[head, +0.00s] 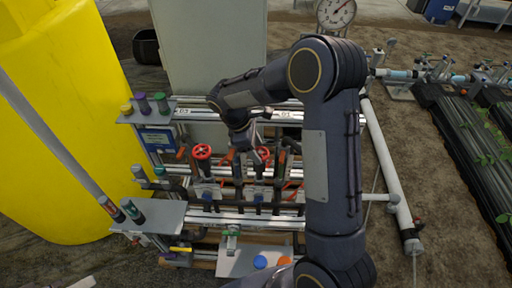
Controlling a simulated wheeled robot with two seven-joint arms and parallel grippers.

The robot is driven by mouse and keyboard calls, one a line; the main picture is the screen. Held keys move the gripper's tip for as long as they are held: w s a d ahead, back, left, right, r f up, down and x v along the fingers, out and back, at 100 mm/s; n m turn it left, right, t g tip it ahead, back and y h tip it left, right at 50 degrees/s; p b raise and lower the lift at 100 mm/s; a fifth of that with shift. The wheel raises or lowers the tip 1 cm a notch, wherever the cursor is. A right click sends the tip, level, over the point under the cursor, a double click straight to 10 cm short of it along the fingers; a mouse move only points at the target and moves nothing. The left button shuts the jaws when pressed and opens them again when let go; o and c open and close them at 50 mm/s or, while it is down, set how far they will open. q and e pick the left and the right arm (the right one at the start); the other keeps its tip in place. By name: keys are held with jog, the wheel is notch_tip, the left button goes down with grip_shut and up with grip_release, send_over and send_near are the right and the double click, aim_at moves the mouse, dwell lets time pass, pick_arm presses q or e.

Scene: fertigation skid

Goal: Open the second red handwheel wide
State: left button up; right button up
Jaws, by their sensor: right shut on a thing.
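One red handwheel (203,151) stands in plain view on the valve row of the pipe rack. To its right, my right gripper (259,156) reaches down from above. It is shut at the place of the second red handwheel (264,153), of which only a little red shows. The gripper and wrist hide most of that wheel, so I cannot tell how far it is turned. My left gripper is not in view.
A large yellow tank (65,120) stands at the left and a grey cabinet (210,50) behind the rack. Small shelves (160,216) hold bottles. A pressure gauge (336,12) is at the top. A white pipe (385,165) runs down the right side.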

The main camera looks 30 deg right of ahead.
dwell(0.3)
jog(key=o, duration=1)
jog(key=v, duration=0.7)
jog(key=shift+r+b, duration=0.35)
jog(key=shift+r, duration=0.05)
jog(key=shift+r, duration=0.1)
